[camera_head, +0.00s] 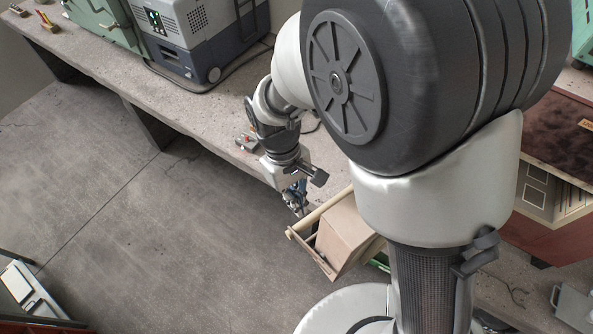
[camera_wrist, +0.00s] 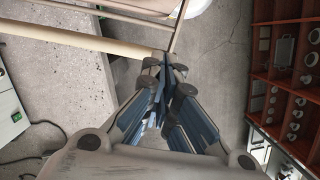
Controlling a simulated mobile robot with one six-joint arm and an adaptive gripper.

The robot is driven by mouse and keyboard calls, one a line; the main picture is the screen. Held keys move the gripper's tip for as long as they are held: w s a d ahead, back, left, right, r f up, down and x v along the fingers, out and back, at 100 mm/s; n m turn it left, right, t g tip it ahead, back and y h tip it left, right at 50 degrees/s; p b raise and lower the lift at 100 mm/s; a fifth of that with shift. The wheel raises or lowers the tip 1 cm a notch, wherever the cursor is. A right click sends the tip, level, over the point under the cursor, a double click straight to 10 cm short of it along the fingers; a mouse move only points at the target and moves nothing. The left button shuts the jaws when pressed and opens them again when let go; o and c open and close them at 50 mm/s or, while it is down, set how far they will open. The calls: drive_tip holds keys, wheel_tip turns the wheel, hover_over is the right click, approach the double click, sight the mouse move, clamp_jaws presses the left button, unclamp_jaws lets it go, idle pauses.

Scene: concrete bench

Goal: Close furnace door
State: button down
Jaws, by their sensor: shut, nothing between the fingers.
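In the head view, what looks like the open furnace door, a tan block (camera_head: 346,238) with a pale bar and a thin frame along its edge, sticks out past the bench's front edge. Its right side and the furnace body are hidden behind my arm. My gripper (camera_head: 300,211) points down beside the upper-left part of this frame. In the wrist view, the pale bar (camera_wrist: 75,37) runs in from the left and ends near the fingertips of my gripper (camera_wrist: 165,65). The fingers are shut and empty. I cannot tell whether they touch the bar.
A grey-blue machine (camera_head: 205,38) stands on the concrete bench (camera_head: 110,72), with small tools near its front edge. A red-brown cabinet (camera_head: 552,236) is at the right. The wrist view shows brown shelving (camera_wrist: 290,85) with small items. The floor (camera_head: 150,225) at left is largely clear.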

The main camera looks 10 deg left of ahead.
drive_tip(key=x, duration=0.4)
drive_tip(key=shift+b, duration=0.35)
drive_tip(key=s+d, duration=0.2)
drive_tip(key=shift+s+d+r, duration=0.25)
drive_tip(key=shift+d+r, duration=0.05)
drive_tip(key=shift+d, duration=0.1)
drive_tip(key=shift+s, duration=0.1)
